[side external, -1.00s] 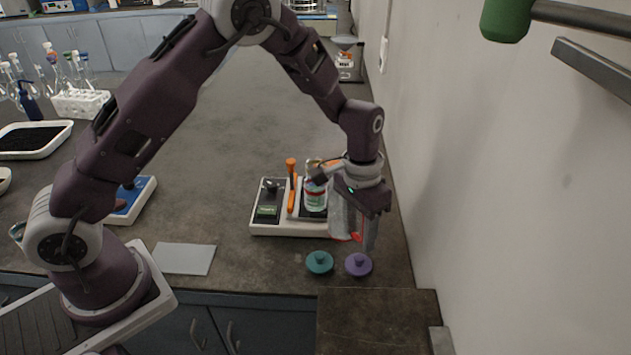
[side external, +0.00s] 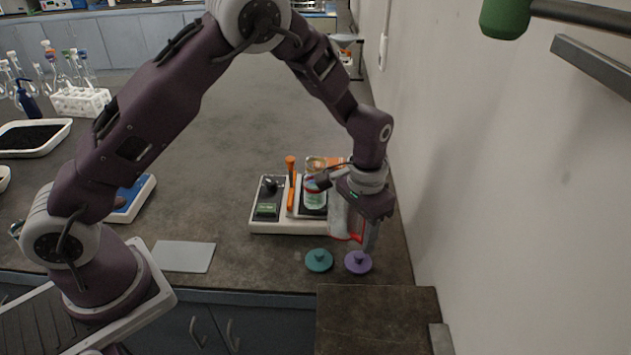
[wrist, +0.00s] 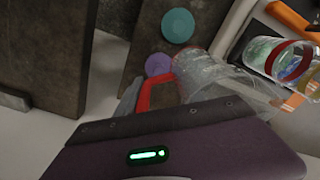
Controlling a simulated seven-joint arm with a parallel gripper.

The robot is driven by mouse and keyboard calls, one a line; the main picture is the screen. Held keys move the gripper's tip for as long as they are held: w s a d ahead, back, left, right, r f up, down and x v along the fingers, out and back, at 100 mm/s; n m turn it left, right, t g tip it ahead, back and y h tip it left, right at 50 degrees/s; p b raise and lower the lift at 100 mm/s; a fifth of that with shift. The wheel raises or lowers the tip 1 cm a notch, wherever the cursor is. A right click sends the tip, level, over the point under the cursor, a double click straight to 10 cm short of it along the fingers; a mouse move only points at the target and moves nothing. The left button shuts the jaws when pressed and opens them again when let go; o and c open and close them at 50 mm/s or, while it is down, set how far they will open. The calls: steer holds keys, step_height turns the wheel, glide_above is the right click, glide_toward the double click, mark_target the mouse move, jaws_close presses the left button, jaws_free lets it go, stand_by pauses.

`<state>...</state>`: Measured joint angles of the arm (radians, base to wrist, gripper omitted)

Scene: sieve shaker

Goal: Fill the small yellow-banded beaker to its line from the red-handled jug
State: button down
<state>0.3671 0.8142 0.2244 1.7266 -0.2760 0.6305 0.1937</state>
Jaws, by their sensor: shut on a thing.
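The jug's red handle (wrist: 152,92) and clear wall (wrist: 208,74) show in the wrist view, partly behind my gripper. A clear vessel (side external: 314,199) with a red band and pale greenish contents stands on the balance, just left of the jug. In the wrist view, a red-banded vessel (wrist: 262,52) lies at upper right, with yellow and blue edges showing beside it.
A teal lid (side external: 319,261) and a purple lid (side external: 358,262) lie in front. The wall (side external: 450,190) is close on the right. The bench left of the balance is mostly clear.

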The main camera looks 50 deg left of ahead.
stand_by(0.6)
step_height(320, 180, up, 5)
steer(key=shift+w+r, duration=0.1)
steer(key=shift+w, duration=0.05)
steer(key=w+a+n, duration=0.3)
steer(key=w, duration=0.4)
steer(key=w+a+n, duration=0.3)
steer(key=w, duration=0.4)
steer(key=f, duration=0.5)
steer(key=shift+s+d+f, duration=0.1)
steer(key=shift+s+d, duration=0.05)
steer(key=shift+s, duration=0.15)
steer(key=s+a+r+t+h, duration=0.1)
steer(key=a+r+t+h, duration=0.2)
steer(key=r+h, duration=0.4)
steer(key=shift+s+a+h, duration=0.3)
steer(key=shift+a+h, duration=0.5)
steer(key=shift+h, duration=0.3)
